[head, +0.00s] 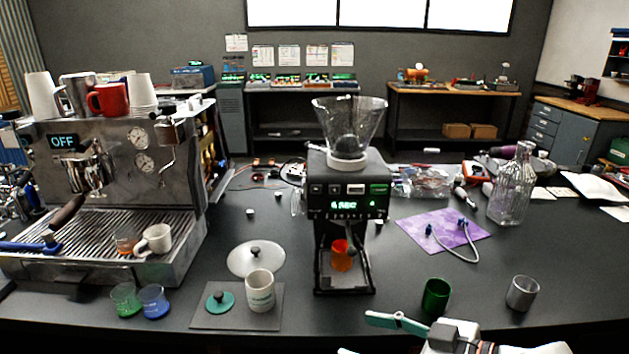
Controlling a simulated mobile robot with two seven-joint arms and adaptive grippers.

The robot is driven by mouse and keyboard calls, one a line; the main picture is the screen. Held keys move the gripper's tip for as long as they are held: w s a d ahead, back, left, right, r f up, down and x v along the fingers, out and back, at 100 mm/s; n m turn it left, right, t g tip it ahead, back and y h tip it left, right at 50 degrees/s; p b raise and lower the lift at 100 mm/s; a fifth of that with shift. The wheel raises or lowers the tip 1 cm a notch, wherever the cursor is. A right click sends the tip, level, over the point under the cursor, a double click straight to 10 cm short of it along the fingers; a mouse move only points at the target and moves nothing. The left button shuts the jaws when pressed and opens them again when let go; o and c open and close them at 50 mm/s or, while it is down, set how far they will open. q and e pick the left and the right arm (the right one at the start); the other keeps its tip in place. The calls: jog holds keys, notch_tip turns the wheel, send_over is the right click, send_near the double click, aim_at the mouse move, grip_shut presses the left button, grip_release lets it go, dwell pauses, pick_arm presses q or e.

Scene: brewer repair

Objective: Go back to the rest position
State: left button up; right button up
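My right gripper (357,335) shows at the bottom edge, right of centre, with its fingers pointing left. One teal-tipped finger is in sight; the other is mostly cut off by the frame edge. The fingers are spread apart with nothing seen between them. It is at the table's front edge, in front of the coffee grinder (348,185). A green cup (436,296) stands just beyond the gripper in the picture. My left gripper is not in view.
An espresso machine (100,200) with an OFF display fills the left. A white mug (260,290) and teal lid stand on a grey mat (215,322). A grey cup (521,292), purple cloth (440,232) and glass bottle (512,185) are at right. The table between grinder and green cup is clear.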

jog(key=d+f+m+t+h, duration=0.2)
jog(key=d+f+t+h, duration=0.2)
jog(key=d+f+h, duration=0.8)
jog(key=s+d+f+m+g+h, duration=0.1)
jog(key=s+d+f+g+h, duration=0.15)
jog(key=s+d, duration=0.4)
jog(key=s+d+f+m+g+h, duration=0.1)
jog(key=s+d+f+g, duration=0.2)
jog(key=d, duration=0.6)
jog(key=a+f+m+t+y, duration=0.2)
jog(key=a+f+t+y, duration=0.2)
jog(key=a+f, duration=1)
jog(key=a+y, duration=0.2)
jog(key=y, duration=0.1)
jog(key=shift+w+f, duration=0.15)
jog(key=shift+w, duration=0.05)
